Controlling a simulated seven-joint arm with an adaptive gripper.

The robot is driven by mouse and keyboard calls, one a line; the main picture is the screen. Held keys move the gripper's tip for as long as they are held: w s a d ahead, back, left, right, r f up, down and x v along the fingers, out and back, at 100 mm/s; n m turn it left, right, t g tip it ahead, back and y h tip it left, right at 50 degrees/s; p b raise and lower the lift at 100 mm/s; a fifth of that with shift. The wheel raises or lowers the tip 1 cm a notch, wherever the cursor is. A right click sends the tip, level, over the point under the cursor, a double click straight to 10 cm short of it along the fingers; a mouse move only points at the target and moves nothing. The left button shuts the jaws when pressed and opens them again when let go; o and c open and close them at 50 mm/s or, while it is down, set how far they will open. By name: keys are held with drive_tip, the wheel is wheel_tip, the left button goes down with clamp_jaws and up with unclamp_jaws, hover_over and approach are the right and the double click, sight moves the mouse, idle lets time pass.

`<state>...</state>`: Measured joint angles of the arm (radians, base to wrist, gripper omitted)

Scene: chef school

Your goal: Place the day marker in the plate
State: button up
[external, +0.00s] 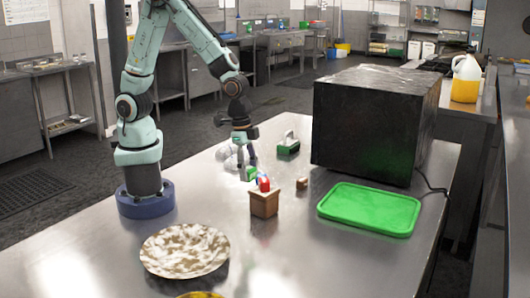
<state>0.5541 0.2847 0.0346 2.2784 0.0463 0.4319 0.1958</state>
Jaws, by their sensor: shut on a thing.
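The brown-and-cream mottled plate (185,250) lies on the steel table at the front left and looks empty. My gripper (247,168) points down over the middle of the table, behind and to the right of the plate. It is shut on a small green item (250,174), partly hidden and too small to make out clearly. I cannot tell for sure whether this is the day marker.
A green tray (369,209) lies at the right, in front of a large black box (374,122). A small wooden block (302,184) and a green-and-white brush-like object (288,145) stand mid-table. A yellow rim (200,295) shows at the bottom edge.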

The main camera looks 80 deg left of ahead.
drive_tip(key=shift+w+m, duration=0.15)
drive_tip(key=shift+m, duration=0.95)
drive_tip(key=shift+d+m+g, duration=0.2)
drive_tip(key=shift+m+g, duration=0.1)
drive_tip(key=shift+m, duration=0.7)
drive_tip(key=s+d+f+m+g, duration=0.25)
drive_tip(key=s+d+m, duration=0.35)
drive_tip(key=s+m, duration=0.3)
drive_tip(key=m, duration=0.5)
hover_over(185, 257)
drive_tip(key=f, duration=0.2)
drive_tip(key=shift+t, duration=0.25)
wheel_tip(185, 257, down, 7)
drive_tip(key=shift+w+f, duration=0.15)
drive_tip(key=shift+f, duration=0.2)
drive_tip(key=shift+f, duration=0.1)
drive_tip(key=o, duration=0.9)
drive_tip(key=shift+o, duration=0.2)
